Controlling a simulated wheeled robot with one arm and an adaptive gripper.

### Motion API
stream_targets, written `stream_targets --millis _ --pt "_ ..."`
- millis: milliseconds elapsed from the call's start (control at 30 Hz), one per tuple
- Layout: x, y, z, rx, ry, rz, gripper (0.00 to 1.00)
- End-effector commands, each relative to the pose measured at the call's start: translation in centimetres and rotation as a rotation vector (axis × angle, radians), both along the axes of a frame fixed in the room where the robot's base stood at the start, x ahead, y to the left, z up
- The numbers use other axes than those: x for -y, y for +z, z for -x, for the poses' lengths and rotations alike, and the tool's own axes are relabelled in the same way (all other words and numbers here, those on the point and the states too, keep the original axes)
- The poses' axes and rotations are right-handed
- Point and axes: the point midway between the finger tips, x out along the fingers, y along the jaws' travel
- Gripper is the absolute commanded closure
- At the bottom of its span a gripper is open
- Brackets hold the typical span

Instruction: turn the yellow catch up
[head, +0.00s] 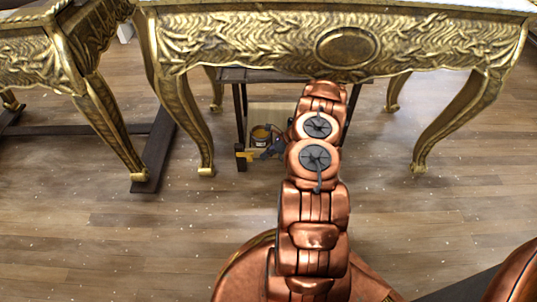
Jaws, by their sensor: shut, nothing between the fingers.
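The yellow catch (246,154) is a small yellow piece at the front left leg of a dark low stand under the gilt console. It is small in the head view, so its exact angle is hard to read. My gripper (258,154) is a small dark, bluish shape just right of the catch, pointing left, with its fingers shut and empty. It is very close to the catch; I cannot tell whether they touch. My copper arm reaches forward under the console and hides part of the stand.
The gilt console (250,45) spans overhead, with carved legs left and right. A round yellow-and-dark object (261,134) sits just behind my gripper. Another gilt table (35,62) stands at left. The wooden floor (120,225) in front is clear.

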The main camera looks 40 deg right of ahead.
Motion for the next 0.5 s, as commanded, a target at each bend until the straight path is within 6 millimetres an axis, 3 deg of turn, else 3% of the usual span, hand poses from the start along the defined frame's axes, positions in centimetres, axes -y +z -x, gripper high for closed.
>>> stream_targets --millis 200,500 --pt "-2.0 -2.8 -1.4 -0.001 0.001 -0.001 1.0" --pt "-3.2 -4.2 -2.4 0.0 -0.001 0.001 1.0"
